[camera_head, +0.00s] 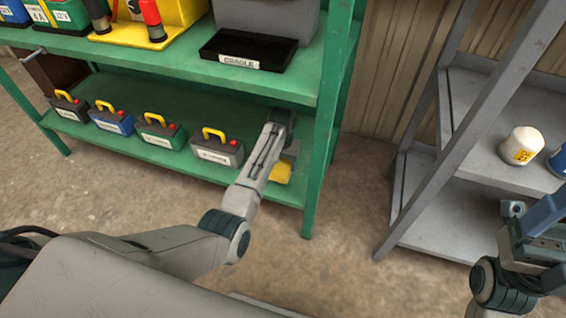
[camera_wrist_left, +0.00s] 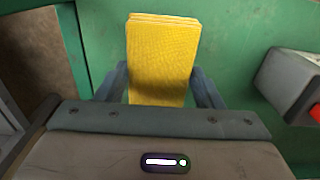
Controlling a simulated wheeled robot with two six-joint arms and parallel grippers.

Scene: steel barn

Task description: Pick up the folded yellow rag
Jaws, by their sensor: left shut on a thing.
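The folded yellow rag (camera_wrist_left: 162,60) is a flat, layered yellow rectangle in the left wrist view, between the two fingers of my left gripper (camera_wrist_left: 163,88). In the head view the rag (camera_head: 281,172) shows as a yellow patch at the right end of the green lower shelf, partly hidden by my left gripper (camera_head: 289,158). The gripper is shut on the rag. I cannot tell whether the rag touches the shelf. My right gripper (camera_head: 545,225) is at the right edge of the head view; its fingertips are not clear.
Several battery boxes with yellow handles, the closest one grey (camera_head: 216,148), stand left of the rag on the green shelf (camera_head: 180,158). A green post (camera_head: 325,130) rises just right of the rag. A grey rack (camera_head: 440,215) holding a white canister (camera_head: 521,146) stands farther right.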

